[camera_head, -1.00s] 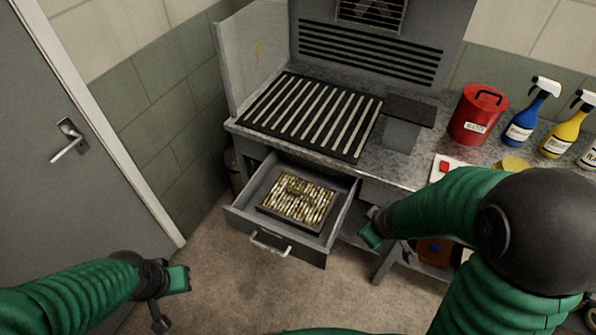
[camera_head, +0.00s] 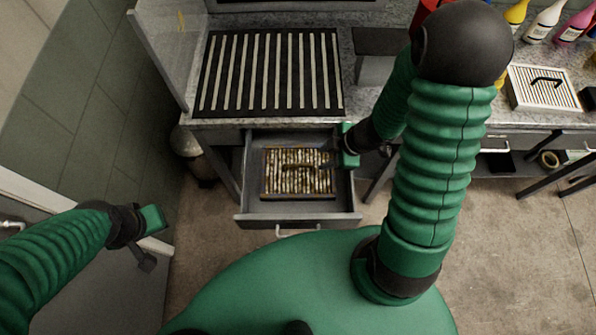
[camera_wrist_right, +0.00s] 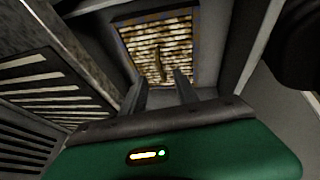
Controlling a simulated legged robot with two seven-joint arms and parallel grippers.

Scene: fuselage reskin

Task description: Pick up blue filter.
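A framed filter (camera_head: 285,180) with pale, brown-stained pleats and a bar handle across its middle lies in the open drawer (camera_head: 253,207). In the right wrist view the filter (camera_wrist_right: 177,33) shows a thin bluish edge. My right gripper (camera_head: 329,159) is over the right side of the drawer, beside the filter. In the wrist view its two fingers (camera_wrist_right: 160,82) are apart with nothing between them, pointing towards the filter's handle. Whether they touch the filter is hard to tell. My left gripper (camera_head: 148,245) hangs at the lower left, away from the drawer; its fingers are unclear.
A black slatted grille (camera_head: 270,72) lies on the worktop above the drawer. A white slatted filter with a black handle (camera_head: 543,88) lies on the right worktop, near several bottles. A bin (camera_head: 186,143) stands left of the drawer.

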